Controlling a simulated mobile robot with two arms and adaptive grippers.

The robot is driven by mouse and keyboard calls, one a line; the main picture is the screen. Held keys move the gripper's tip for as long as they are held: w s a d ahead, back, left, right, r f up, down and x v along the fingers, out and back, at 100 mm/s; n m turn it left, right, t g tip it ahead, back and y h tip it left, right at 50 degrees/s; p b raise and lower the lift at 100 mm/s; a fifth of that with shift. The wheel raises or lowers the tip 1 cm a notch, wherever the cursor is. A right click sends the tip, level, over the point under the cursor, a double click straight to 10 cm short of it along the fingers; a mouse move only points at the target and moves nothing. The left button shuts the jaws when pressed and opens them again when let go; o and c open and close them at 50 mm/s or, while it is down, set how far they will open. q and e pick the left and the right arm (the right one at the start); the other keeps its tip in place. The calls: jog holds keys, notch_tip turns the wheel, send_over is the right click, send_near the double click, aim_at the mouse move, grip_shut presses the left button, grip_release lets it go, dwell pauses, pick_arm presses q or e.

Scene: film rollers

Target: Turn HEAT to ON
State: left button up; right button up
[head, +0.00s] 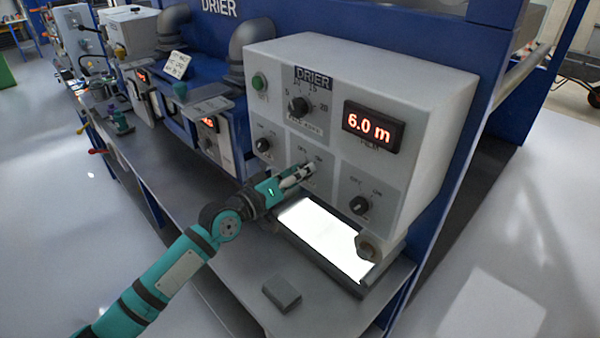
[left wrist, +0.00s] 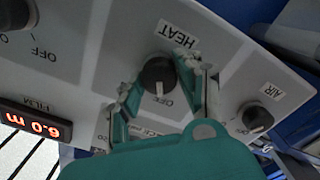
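The HEAT knob (left wrist: 158,74) is round and black with a white pointer mark, on the light panel of the drier box (head: 420,90). In the left wrist view its label HEAT is above right, and the pointer faces down, near the word OFF. My left gripper (left wrist: 160,88) is at the knob, one teal finger on each side. The fingers are apart; a gap shows at the left finger, and I cannot tell whether the right one touches. In the head view my left gripper (head: 298,176) covers the middle lower knob. My right gripper is not in view.
The AIR knob (left wrist: 256,116) is beside HEAT; another knob (head: 358,205) sits on the other side. Above are a dial knob (head: 300,107), a green button (head: 259,82) and a red 6.0 m display (head: 372,127). A lit panel (head: 325,238) and grey block (head: 282,293) lie below.

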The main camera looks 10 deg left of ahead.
pick_arm(q)
jog(key=c, duration=0.5)
jog(key=shift+o, duration=0.2)
jog(key=shift+f+m+b, duration=0.15)
jog(key=shift+m+b, duration=0.7)
jog(key=shift+m, duration=0.25)
jog(key=m+b, duration=0.1)
jog(key=m, duration=0.1)
jog(key=shift+m, duration=0.4)
jog(key=m+b, duration=0.1)
jog(key=m, duration=0.2)
jog(key=shift+d+m+b, duration=0.1)
jog(key=shift+m+b, duration=0.25)
jog(key=shift+m, duration=1.55)
